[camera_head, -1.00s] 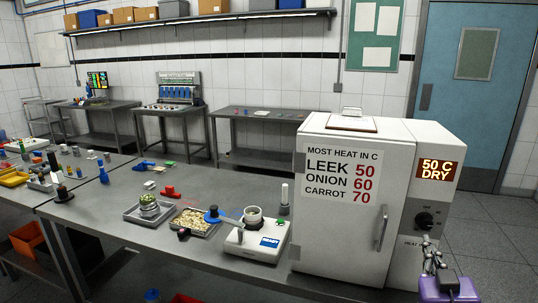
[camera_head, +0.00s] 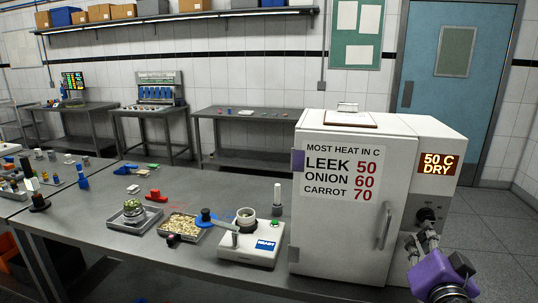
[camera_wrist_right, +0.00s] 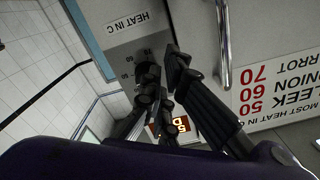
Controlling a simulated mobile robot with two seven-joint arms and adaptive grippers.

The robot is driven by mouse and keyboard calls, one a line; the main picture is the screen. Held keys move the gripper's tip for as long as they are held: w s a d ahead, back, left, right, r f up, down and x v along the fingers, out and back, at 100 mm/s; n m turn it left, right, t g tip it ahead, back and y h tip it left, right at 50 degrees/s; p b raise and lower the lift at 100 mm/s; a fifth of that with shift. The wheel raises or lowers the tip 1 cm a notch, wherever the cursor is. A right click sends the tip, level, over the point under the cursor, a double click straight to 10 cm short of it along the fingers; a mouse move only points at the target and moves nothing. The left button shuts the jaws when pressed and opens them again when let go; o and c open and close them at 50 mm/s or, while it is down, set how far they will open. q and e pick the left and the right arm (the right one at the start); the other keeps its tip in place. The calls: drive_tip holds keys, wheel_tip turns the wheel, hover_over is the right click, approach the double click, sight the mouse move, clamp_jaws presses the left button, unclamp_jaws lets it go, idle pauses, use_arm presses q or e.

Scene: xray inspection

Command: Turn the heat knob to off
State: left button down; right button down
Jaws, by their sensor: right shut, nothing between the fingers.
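The heat knob (camera_head: 427,214) is a black dial on the right part of the white oven (camera_head: 342,235), under a display (camera_head: 437,163) reading "50 C DRY". My right gripper (camera_head: 423,238) is just below and in front of the knob, its dark fingers close to the panel. It is shut with nothing between its fingers. In the right wrist view the fingers (camera_wrist_right: 161,75) reach the panel by the "HEAT IN C" label (camera_wrist_right: 127,32). They hide most of the knob, so its setting and any contact are unclear. My left gripper is not in view.
The oven door has a vertical handle (camera_head: 384,227) left of the knob and a sign of most heat for leek, onion and carrot. A scale (camera_head: 252,245) and trays stand on the steel table (camera_head: 100,232) at left. Open floor lies to the right.

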sight(424, 214)
drive_tip(key=x, duration=0.2)
drive_tip(key=shift+w+d, duration=0.15)
drive_tip(key=shift+w, duration=0.1)
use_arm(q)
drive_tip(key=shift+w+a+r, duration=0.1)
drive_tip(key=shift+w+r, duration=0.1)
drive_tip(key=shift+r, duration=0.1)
use_arm(e)
drive_tip(key=shift+w+r, duration=0.1)
use_arm(q)
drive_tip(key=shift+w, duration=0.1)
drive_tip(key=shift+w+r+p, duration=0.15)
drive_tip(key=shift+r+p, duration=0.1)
drive_tip(key=shift+p, duration=0.15)
use_arm(e)
drive_tip(key=shift+d+r, duration=0.1)
drive_tip(key=shift+d, duration=0.2)
